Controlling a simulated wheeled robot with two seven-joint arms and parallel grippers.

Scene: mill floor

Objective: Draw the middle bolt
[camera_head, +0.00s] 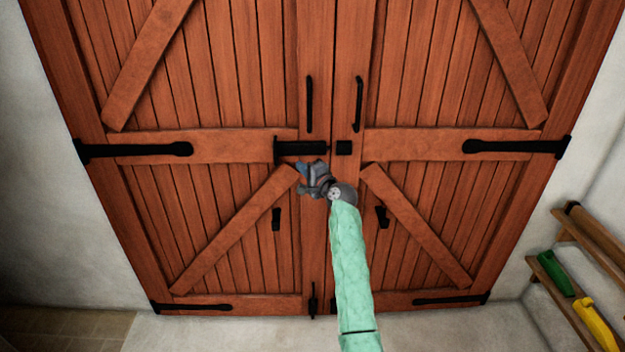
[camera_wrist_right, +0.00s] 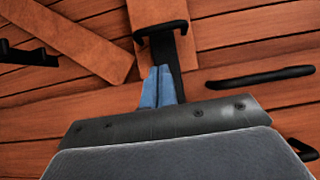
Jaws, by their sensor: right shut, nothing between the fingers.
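The middle bolt (camera_head: 302,148) is a black horizontal bar on the left leaf of the wooden double door, with an upright black piece at its left end. A small black keeper (camera_head: 344,148) sits on the right leaf; a narrow strip of wood shows between them. My right gripper (camera_head: 302,168) is just below the bolt, its blue fingers shut and empty. In the right wrist view the shut fingers (camera_wrist_right: 160,88) lie beside the black bar (camera_wrist_right: 184,52), below its crosspiece (camera_wrist_right: 161,32). I cannot tell whether they touch it. My left gripper is out of view.
Two upright black pull handles (camera_head: 309,104) (camera_head: 358,103) are above the bolt. Black strap hinges (camera_head: 135,149) and lower fittings (camera_head: 276,218) are on the leaves. A lower bolt (camera_head: 313,300) is near the floor. A wooden rack (camera_head: 580,310) with green and yellow items stands right.

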